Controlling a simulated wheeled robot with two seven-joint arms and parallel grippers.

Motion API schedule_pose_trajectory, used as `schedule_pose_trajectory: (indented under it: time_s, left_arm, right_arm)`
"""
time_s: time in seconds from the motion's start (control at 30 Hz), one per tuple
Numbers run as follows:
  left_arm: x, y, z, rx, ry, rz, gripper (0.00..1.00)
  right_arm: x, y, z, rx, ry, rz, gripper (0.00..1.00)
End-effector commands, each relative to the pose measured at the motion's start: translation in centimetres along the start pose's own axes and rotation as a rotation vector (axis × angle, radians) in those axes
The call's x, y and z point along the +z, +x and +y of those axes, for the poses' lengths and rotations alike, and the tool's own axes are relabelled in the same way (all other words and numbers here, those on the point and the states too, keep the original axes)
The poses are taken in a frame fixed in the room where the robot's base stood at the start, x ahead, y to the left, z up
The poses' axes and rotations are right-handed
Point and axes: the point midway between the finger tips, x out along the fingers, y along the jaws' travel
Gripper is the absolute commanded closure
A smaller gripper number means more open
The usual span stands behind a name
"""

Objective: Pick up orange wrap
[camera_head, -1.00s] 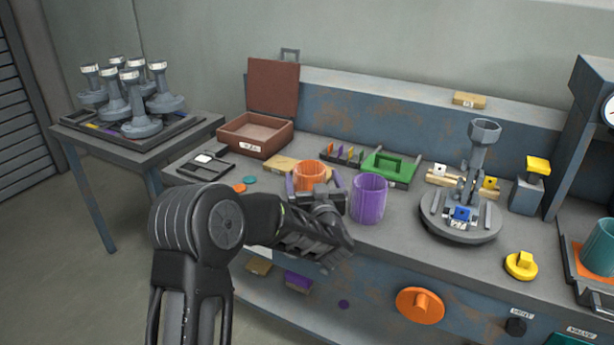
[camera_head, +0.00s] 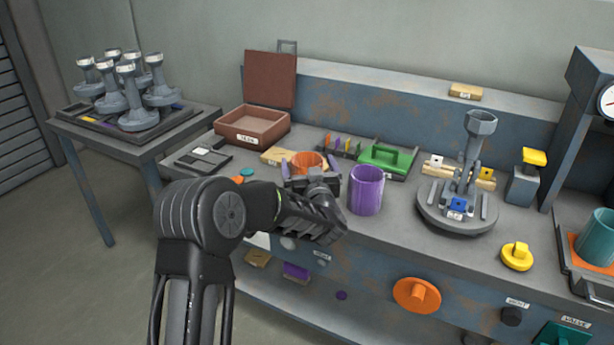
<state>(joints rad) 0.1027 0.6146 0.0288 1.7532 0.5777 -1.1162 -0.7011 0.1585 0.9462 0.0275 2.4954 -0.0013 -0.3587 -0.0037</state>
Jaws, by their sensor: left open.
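The orange wrap (camera_head: 308,160) is a short, open-topped orange ring standing on the bench, left of the purple wrap (camera_head: 366,190). My left gripper (camera_head: 311,167) is open at the orange wrap, with one purple-tipped finger on each side of it. The gripper body hides the wrap's lower front. I cannot tell whether the fingers touch it. My right gripper is not in view.
A grey fixture (camera_head: 457,208) stands to the right. A teal cup (camera_head: 597,238) is at the far right. A side table (camera_head: 95,140) holds several grey pieces.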

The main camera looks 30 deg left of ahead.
Motion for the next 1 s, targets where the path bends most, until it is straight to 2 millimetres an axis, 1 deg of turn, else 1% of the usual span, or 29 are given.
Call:
schedule_pose_trajectory:
  time_s: [0.2, 0.33, 0.97, 1.0]
  left_arm:
    - [-0.3, 3.1, -0.1, -0.003, 0.0, 0.0, 0.0]
    - [-0.3, 4.5, -0.1, -0.002, -0.001, 0.0, 0.0]
    - [-0.3, 4.6, 0.0, 0.0, 0.0, 0.0, 0.0]
    - [-0.3, 4.6, 0.0, 0.0, 0.0, 0.0, 0.03]
  right_arm:
    - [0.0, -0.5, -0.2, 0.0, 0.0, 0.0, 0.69]
    - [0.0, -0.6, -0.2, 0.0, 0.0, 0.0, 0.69]
    - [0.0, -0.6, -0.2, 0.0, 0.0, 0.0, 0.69]
    - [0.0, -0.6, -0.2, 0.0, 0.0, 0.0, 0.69]
